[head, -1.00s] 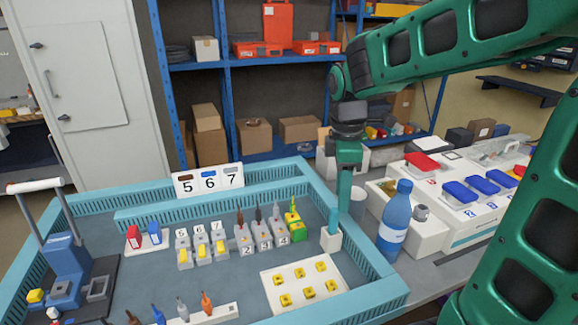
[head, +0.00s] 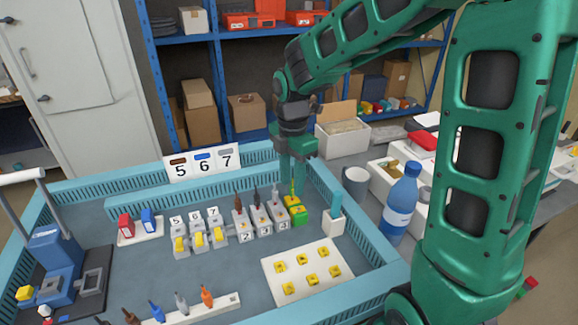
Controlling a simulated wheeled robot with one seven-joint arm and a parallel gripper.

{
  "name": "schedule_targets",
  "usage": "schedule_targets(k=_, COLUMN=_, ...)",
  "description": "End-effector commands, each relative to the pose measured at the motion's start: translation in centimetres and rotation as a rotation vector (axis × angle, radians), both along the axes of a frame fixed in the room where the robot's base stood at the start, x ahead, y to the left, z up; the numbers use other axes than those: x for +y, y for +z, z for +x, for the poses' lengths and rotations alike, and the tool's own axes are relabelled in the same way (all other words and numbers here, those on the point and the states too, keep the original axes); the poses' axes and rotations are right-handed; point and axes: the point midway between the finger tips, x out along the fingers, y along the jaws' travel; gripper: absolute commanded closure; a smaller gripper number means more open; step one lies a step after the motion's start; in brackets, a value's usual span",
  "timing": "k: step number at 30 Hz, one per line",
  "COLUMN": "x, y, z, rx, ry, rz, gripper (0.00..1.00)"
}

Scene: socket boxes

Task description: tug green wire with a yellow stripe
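The green wire with a yellow stripe (head: 292,189) stands up from the green terminal block (head: 296,213), at the right end of the row of grey blocks. My gripper (head: 293,178) points down right over this block, with its fingers at the upper part of the wire. The fingers hide the wire's top. I cannot tell whether they are closed on it or only around it.
Grey blocks with dark wires (head: 244,222) stand close on the left. A white holder with a teal handle (head: 334,224) is close on the right. A white plate with yellow pieces (head: 308,290) lies in front. A blue bottle (head: 400,205) stands outside the tray's teal wall (head: 372,262).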

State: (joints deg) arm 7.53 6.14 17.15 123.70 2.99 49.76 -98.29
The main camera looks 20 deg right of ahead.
Motion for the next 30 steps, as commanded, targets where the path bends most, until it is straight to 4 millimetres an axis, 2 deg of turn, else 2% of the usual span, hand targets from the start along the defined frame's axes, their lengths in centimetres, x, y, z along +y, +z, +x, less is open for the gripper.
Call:
schedule_targets(k=3, x=-0.1, y=-1.6, z=-0.1, rx=0.003, ry=-0.001, rz=0.000, gripper=0.65)
schedule_targets(k=7, x=-0.1, y=-2.7, z=-0.1, rx=0.001, ry=-0.001, rz=0.000, gripper=0.65)
schedule_targets(k=19, x=-0.1, y=-3.3, z=0.0, rx=-0.001, ry=-0.002, rz=0.000, gripper=0.65)
schedule_targets(k=20, x=-0.1, y=-3.3, z=0.0, rx=-0.001, ry=-0.002, rz=0.000, gripper=0.69)
schedule_targets(k=24, x=-0.1, y=-3.3, z=0.0, rx=-0.001, ry=-0.002, rz=0.000, gripper=1.00)
schedule_targets(k=27, x=-0.1, y=-3.2, z=0.0, rx=-0.001, ry=-0.002, rz=0.000, gripper=1.00)
schedule_targets(k=28, x=-0.1, y=-3.2, z=0.0, rx=-0.001, ry=-0.002, rz=0.000, gripper=0.92)
schedule_targets(k=29, x=-0.1, y=-3.2, z=0.0, rx=-0.001, ry=-0.002, rz=0.000, gripper=0.99)
schedule_targets(k=30, x=-0.1, y=-3.2, z=0.0, rx=-0.001, ry=-0.002, rz=0.000, gripper=1.00)
